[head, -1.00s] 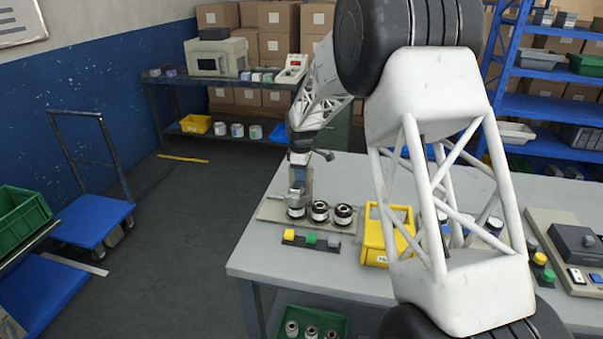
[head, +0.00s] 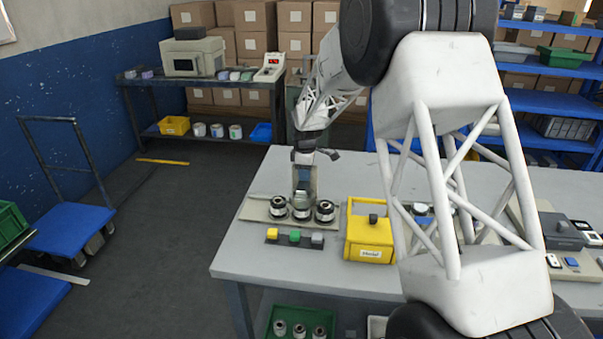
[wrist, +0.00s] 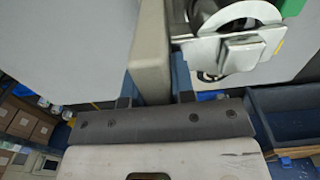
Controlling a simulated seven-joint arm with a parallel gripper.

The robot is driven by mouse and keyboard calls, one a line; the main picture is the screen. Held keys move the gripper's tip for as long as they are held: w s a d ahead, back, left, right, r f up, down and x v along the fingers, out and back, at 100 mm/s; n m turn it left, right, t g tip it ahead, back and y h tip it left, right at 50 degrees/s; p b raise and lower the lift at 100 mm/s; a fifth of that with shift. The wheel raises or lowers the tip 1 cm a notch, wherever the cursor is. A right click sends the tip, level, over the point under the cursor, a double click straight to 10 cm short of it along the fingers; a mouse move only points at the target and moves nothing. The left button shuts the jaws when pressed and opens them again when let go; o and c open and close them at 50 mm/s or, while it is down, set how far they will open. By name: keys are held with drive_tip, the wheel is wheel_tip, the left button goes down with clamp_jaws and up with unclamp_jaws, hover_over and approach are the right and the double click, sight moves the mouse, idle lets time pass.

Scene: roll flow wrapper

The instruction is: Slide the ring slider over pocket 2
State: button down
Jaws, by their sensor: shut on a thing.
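A beige fixture board (head: 248,211) lies near the table's left edge with three dark-and-silver round pockets in a row: left (head: 278,207), middle (head: 301,212) and right (head: 325,211). In the wrist view, a silver bracket with a round ring (wrist: 240,48) shows close to the fingers, beside a pale upright slab. The slider's seat over the middle pocket is partly hidden by the fingers, so I cannot tell whether it is exactly centred.
A row of yellow, green and grey blocks (head: 295,237) sits in front of the board. My own arm hides much of the table's right side. A green crate (head: 268,320) with rolls is below the table.

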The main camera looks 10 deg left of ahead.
drive_tip(key=c, duration=1)
unclamp_jaws()
drive_tip(key=shift+o, duration=0.2)
drive_tip(key=shift+r, duration=0.1)
drive_tip(key=shift+r, duration=3.8)
